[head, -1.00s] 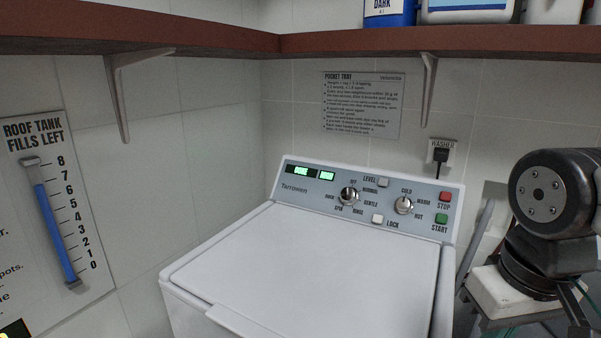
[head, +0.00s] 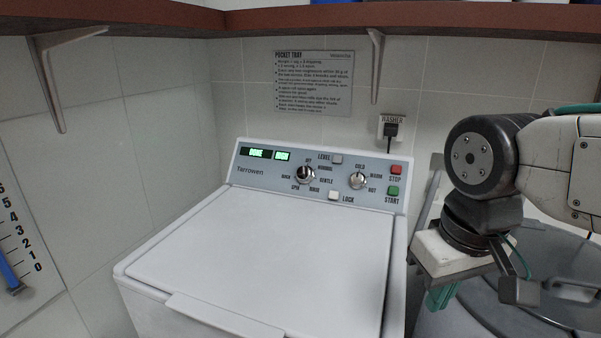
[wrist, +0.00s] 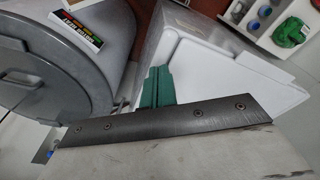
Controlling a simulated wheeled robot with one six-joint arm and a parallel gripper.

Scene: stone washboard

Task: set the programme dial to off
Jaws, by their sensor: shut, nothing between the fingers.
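In the wrist view the green fingers (wrist: 156,88) show together and empty above a dark bracket. The dial is not seen in the wrist view.
A second knob (head: 357,180), a red STOP button (head: 395,170), a green START button (head: 393,191) and two pale buttons share the panel. A display (head: 257,152) reads DONE. A shelf (head: 130,20) runs above. The washer lid (head: 250,255) is clear.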

